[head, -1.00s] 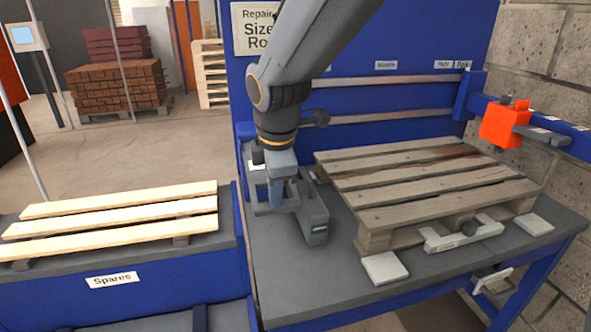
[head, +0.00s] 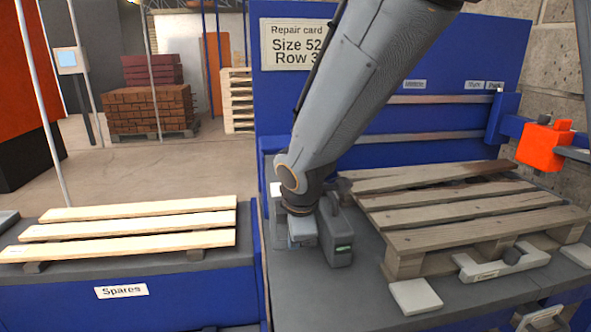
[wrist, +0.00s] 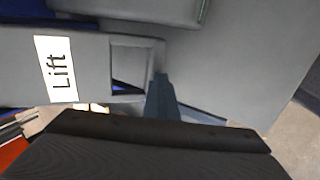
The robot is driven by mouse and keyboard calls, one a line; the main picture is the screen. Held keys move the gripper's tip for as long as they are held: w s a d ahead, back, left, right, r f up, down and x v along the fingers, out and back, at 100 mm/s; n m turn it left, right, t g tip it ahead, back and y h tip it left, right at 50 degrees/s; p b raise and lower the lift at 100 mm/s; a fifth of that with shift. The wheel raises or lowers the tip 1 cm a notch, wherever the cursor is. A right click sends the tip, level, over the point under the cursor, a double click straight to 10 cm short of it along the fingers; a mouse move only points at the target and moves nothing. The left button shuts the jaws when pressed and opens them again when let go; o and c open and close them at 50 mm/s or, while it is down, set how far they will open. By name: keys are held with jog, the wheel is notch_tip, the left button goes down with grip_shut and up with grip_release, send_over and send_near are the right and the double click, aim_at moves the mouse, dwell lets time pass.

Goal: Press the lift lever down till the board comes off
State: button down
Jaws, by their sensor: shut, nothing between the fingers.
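The grey lift lever (wrist: 95,70) bears a white "Lift" label and has an open frame at its end in the wrist view. My gripper (wrist: 160,88) is shut and empty, its fingertips at the frame's right edge; I cannot tell whether they touch. In the head view my gripper (head: 301,238) points down beside a grey housing (head: 340,235) with a green display, and my arm hides most of the lever. The worn pallet (head: 470,240) lies to the right. Its far board (head: 430,174) shows a dark gap between it and the second board (head: 440,198).
Pale spare boards (head: 130,222) lie on the Spares bench at left. A grey clamp (head: 505,262) and a pale pad (head: 415,297) are at the pallet's front. An orange block (head: 540,146) sits on the right rail. The bench front by my gripper is clear.

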jog(key=shift+s+d+f, duration=0.1)
jog(key=shift+s+f, duration=0.05)
jog(key=shift+f, duration=0.35)
jog(key=shift+r, duration=0.1)
jog(key=shift+s+r+p, duration=0.2)
jog(key=shift+p, duration=0.2)
jog(key=s+d+r+p, duration=0.1)
jog(key=s+r+p, duration=0.2)
jog(key=s+r, duration=0.6)
jog(key=shift+d+r, duration=0.3)
jog(key=shift+r, duration=0.35)
jog(key=s+d+f+m+g, duration=0.2)
jog(key=s+d+f+m, duration=0.2)
jog(key=d+m, duration=0.5)
jog(key=s+d+f+m+g+h, duration=0.1)
jog(key=s+d+f+m+g, duration=0.2)
jog(key=d+m, duration=0.6)
notch_tip(320, 180, down, 3)
jog(key=shift+s+r+m, duration=0.1)
jog(key=shift+s+m, duration=0.7)
jog(key=shift+m, duration=0.4)
